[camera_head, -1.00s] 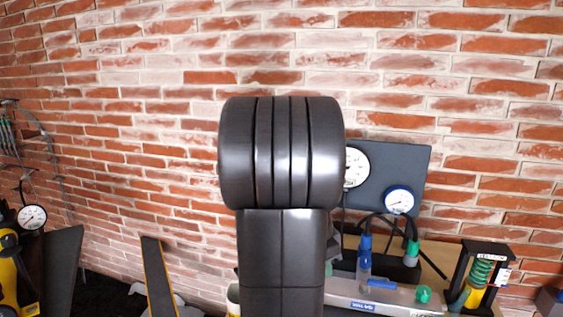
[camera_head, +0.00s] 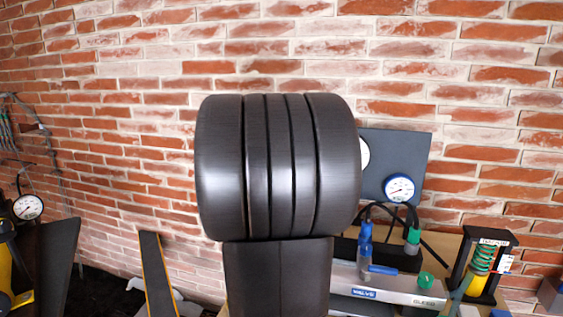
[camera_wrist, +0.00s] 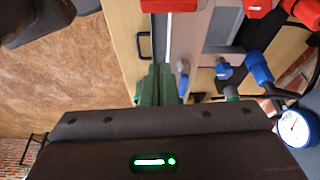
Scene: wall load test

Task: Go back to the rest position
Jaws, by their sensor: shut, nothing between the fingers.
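My gripper (camera_wrist: 157,85) shows in the wrist view as a pair of green fingers, shut together with nothing visible between them. They extend beyond a dark wrist body with a lit green light. Behind them are a wooden bench surface and a metal rail. In the head view my dark arm fills the middle and hides part of the bench behind it. The gripper itself does not show there.
In the head view, a dark panel (camera_head: 418,150) carries a blue-rimmed gauge (camera_head: 399,188); a white gauge is partly hidden. A metal valve unit (camera_head: 400,288) and a black-framed spring device (camera_head: 484,262) stand right. A brick wall (camera_head: 110,110) is behind. Another gauge (camera_head: 27,207) is left.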

